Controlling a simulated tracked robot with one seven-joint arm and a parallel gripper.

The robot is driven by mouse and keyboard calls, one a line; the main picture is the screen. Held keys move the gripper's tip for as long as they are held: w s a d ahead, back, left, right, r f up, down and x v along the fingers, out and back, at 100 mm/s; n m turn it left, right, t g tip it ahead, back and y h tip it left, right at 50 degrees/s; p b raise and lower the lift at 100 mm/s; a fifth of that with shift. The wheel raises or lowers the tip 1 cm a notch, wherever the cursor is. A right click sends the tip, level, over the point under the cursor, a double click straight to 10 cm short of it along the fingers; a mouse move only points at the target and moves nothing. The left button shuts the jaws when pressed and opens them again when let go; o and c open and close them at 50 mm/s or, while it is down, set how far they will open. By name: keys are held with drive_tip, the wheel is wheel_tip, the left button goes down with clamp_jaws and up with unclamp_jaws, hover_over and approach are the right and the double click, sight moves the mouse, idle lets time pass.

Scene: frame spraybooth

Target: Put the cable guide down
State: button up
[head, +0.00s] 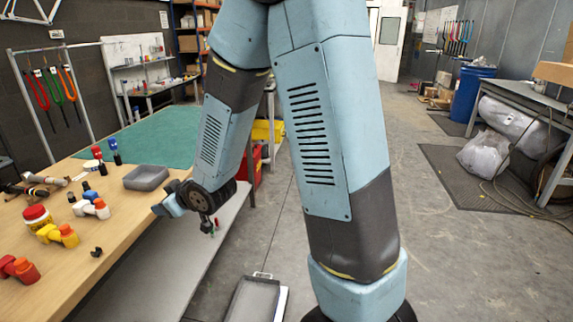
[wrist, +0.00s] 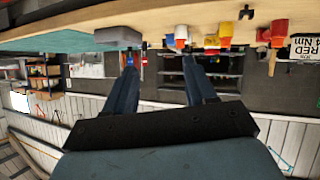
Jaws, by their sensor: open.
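My gripper (wrist: 160,64) is open in the wrist view, its two fingers apart with nothing held between them. In the head view my gripper (head: 166,207) is at the right edge of the wooden bench (head: 122,221), partly hidden by its own wrist. A small black piece (head: 96,252), which looks like the cable guide, rests on the bench near its front right edge, apart from the gripper. In the wrist view, which is upside down, a small black notched piece (wrist: 246,12) stands on the bench, right of the fingers; it appears to be the same piece.
A grey tray (head: 146,178) and a green mat (head: 150,137) lie on the bench. A grey case (head: 256,300) is on the floor.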

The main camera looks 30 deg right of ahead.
drive_tip(key=s+d+r+m+g+h, duration=0.1)
drive_tip(key=s+d+r+m+h, duration=0.2)
drive_tip(key=s+d+r, duration=0.4)
drive_tip(key=s+d+r+m+g+h, duration=0.2)
drive_tip(key=s+d+r, duration=0.6)
drive_tip(key=d, duration=0.4)
drive_tip(key=shift+s+d+r+m+h, duration=0.25)
drive_tip(key=shift+s+m+h, duration=0.1)
drive_tip(key=shift+m+h, duration=0.5)
drive_tip(key=shift+m+g, duration=0.9)
drive_tip(key=shift+m, duration=0.05)
drive_tip(key=s, duration=0.3)
drive_tip(key=s+d+r, duration=0.1)
drive_tip(key=s, duration=0.2)
drive_tip(key=s+d+r, duration=0.1)
drive_tip(key=s, duration=0.3)
drive_tip(key=shift+d+r, duration=0.2)
drive_tip(key=shift+r, duration=0.05)
drive_tip(key=shift+s, duration=0.3)
drive_tip(key=shift+c, duration=0.9)
drive_tip(key=shift+s, duration=0.1)
